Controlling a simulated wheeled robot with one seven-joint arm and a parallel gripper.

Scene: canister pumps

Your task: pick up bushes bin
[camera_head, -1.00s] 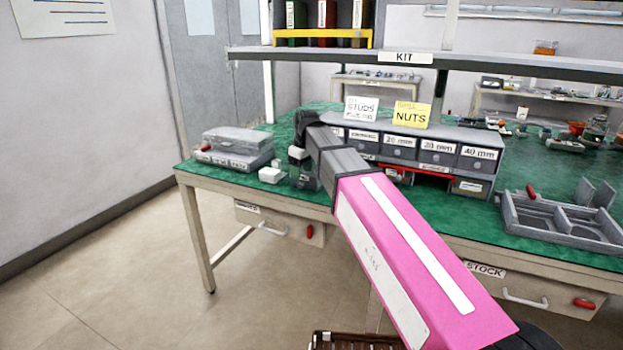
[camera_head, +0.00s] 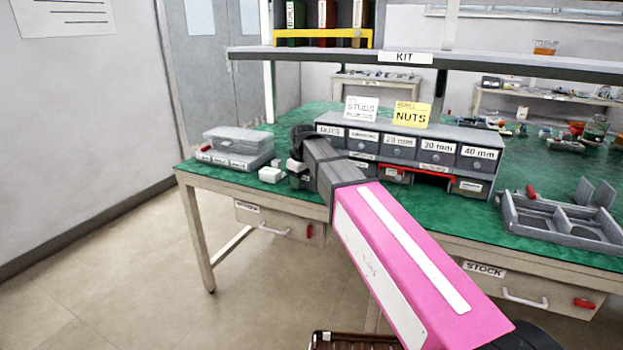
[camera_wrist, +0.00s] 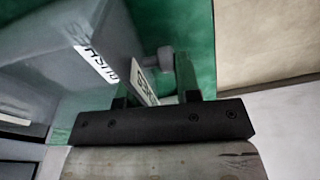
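In the wrist view, a grey bin (camera_wrist: 75,25) fills the upper left, with an upside-down white label that reads "BUSH…", partly cut off. A second partly legible white label and a small grey knob (camera_wrist: 166,57) show near the finger gap. My gripper (camera_wrist: 152,88) has its two fingers apart, one by the grey bin and one over the green top; no clear grasp shows. In the head view, my gripper (camera_head: 304,160) is beside the left end of the grey bin rack (camera_head: 400,127). My wrist partly hides the fingers and the rack's lower left.
Grey cases (camera_head: 238,147) and a small white box (camera_head: 270,174) lie left of my gripper. Two cards stand on the rack. A grey tray (camera_head: 565,220) lies at the right. The KIT shelf (camera_head: 430,63) spans above. Green bench top between rack and tray is clear.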

